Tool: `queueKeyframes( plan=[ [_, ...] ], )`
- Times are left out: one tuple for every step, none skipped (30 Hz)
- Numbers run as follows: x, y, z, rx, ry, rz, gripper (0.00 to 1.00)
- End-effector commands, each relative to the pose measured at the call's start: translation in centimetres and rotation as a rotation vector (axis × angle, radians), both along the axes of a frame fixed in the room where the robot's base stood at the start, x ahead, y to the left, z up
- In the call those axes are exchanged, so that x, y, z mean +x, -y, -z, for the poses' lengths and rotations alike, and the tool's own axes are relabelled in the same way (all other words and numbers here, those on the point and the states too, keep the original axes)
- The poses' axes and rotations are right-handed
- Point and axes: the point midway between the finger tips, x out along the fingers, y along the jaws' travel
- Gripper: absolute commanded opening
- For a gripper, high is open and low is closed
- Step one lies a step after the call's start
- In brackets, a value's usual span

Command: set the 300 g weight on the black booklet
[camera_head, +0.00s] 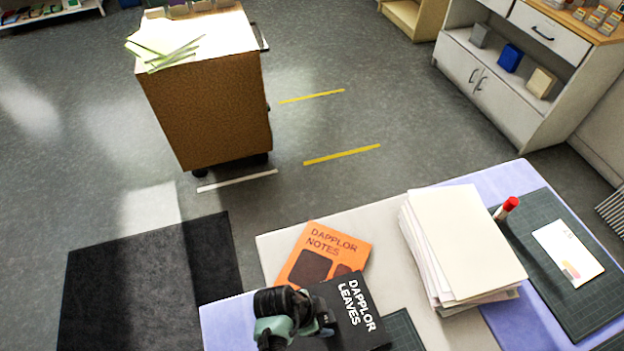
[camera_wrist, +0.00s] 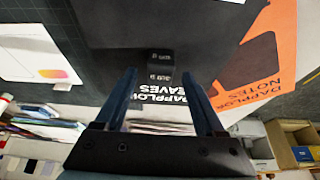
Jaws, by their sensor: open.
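The black booklet (camera_head: 340,287) lies near the table's front, overlapping the orange booklet; it also shows in the wrist view (camera_wrist: 215,30). A small black block with white lettering (camera_wrist: 160,57), apparently the 300 g weight, rests on the black booklet in the wrist view. Its lettering is upside down and too small to read surely. My gripper (camera_wrist: 158,76) is open, its two fingers apart on either side of the block's near end, with visible gaps. In the head view my gripper (camera_head: 325,321) is over the black booklet's left part, and I cannot make out the weight there.
The orange booklet (camera_head: 318,252) lies beside the black one. A tall paper stack (camera_head: 465,240) stands to the right. A red-capped marker (camera_head: 507,208) and a dark cutting mat (camera_head: 555,295) with a white card (camera_head: 567,252) lie farther right. A brown cart (camera_head: 208,115) stands beyond the table.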

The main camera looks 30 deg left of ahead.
Motion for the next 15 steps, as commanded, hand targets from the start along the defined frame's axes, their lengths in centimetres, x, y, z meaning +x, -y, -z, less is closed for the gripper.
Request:
queueKeyframes(
  plan=[
    [-0.2, -0.2, -0.7, 0.0, 0.001, 0.0, 0.71],
    [-0.3, -0.3, -1.2, 0.002, 0.003, -0.002, 0.71],
    [-0.6, -0.5, -1.9, 0.002, 0.003, -0.002, 0.71],
    [-0.8, -0.6, -2.4, 0.003, 0.002, -0.002, 0.71],
    [-0.9, -0.8, -2.9, 0.002, 0.002, -0.001, 0.71],
    [-1.2, -1.0, -3.7, 0.002, 0.002, -0.001, 0.71],
    [-1.3, -1.1, -4.3, 0.002, 0.003, -0.002, 0.71],
    [-1.5, -1.3, -4.8, 0.004, 0.003, -0.002, 0.71],
    [-1.8, -1.5, -5.5, 0.003, 0.003, -0.001, 0.71],
    [-1.9, -1.6, -6.0, 0.003, 0.002, -0.002, 0.71],
    [-2.1, -1.7, -6.6, 0.003, 0.002, -0.002, 0.71],
    [-2.3, -1.9, -7.2, 0.002, 0.002, -0.001, 0.71],
    [-2.5, -2.0, -7.6, 0.003, 0.001, -0.001, 0.71],
    [-2.6, -2.1, -8.1, 0.002, 0.002, -0.001, 0.71],
    [-2.8, -2.3, -8.6, 0.002, 0.002, -0.001, 0.71]
  ],
)
